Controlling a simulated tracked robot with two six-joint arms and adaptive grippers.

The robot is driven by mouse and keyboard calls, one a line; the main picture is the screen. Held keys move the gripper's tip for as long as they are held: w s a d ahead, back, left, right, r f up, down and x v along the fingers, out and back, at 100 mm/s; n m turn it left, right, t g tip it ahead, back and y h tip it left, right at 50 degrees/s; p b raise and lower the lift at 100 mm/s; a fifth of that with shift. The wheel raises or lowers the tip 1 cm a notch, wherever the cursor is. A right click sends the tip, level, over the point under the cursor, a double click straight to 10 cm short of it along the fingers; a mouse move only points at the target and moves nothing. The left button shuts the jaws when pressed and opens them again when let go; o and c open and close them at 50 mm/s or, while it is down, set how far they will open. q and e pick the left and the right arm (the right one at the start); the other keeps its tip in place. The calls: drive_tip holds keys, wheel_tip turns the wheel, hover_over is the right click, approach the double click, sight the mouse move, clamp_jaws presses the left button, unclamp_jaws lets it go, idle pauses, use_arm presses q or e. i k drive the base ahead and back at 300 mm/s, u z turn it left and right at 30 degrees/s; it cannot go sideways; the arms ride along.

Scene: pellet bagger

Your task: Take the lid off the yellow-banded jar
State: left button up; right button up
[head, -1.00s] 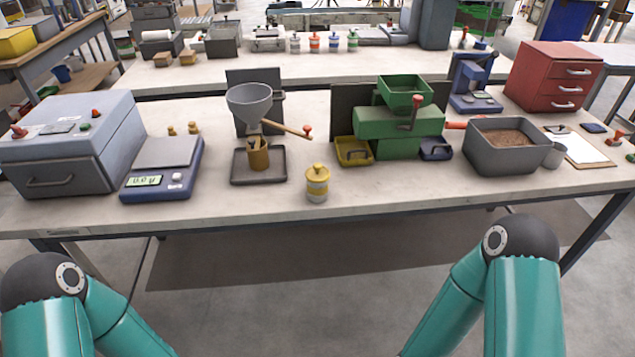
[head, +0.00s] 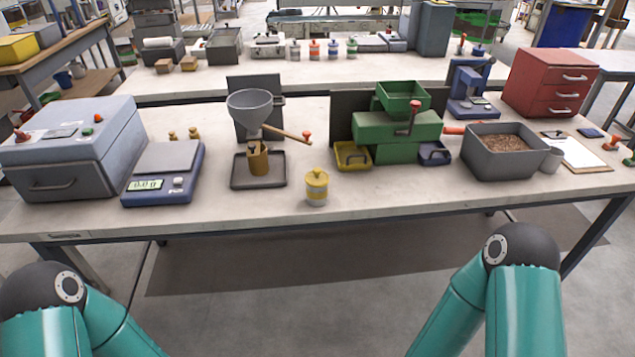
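The yellow-banded jar (head: 316,194) stands upright near the front edge of the bench, about the middle of the picture. Its body is pale with a yellow band. Its yellow lid (head: 317,178) with a small knob sits on top. Both of my arms show only as teal links at the bottom of the head view, low and in front of the bench. Neither gripper is in view. Nothing touches the jar.
A funnel stand with a tray (head: 274,182) is left of the jar, with a wooden lever reaching right. A blue scale (head: 150,198) stands further left. A green machine (head: 398,126) and a grey pellet bin (head: 480,155) are to the right. Bench surface around the jar is clear.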

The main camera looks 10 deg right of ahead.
sight(316, 177)
drive_tip(key=k, duration=1.05)
drive_tip(key=z, duration=0.7)
drive_tip(key=i, duration=1.85)
drive_tip(key=u, duration=0.25)
